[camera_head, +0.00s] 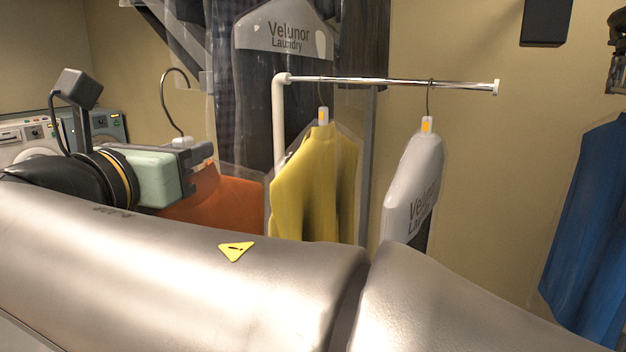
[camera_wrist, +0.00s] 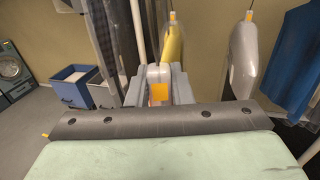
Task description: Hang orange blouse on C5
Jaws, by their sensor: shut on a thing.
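The orange blouse (camera_head: 225,203) hangs in clear film at the left of the head view, partly hidden behind my arm. Its dark hook (camera_head: 165,95) rises above my gripper (camera_head: 200,152), free of any rail. My gripper is shut on the blouse's hanger neck. In the wrist view the fingers (camera_wrist: 157,86) close around a pale neck piece with an orange tag (camera_wrist: 159,91). The chrome rail (camera_head: 400,83) is right of the blouse, on a white post. It carries a bagged yellow garment (camera_head: 315,185) and a white-covered garment (camera_head: 413,190), spaced apart. No C5 label is readable.
A dark bagged garment marked Velunor Laundry (camera_head: 285,38) hangs behind the rail. A blue garment (camera_head: 592,230) hangs at the far right. Bins (camera_wrist: 72,84) and a machine (camera_wrist: 12,70) stand left in the wrist view. The rail has bare stretches between and beside its garments.

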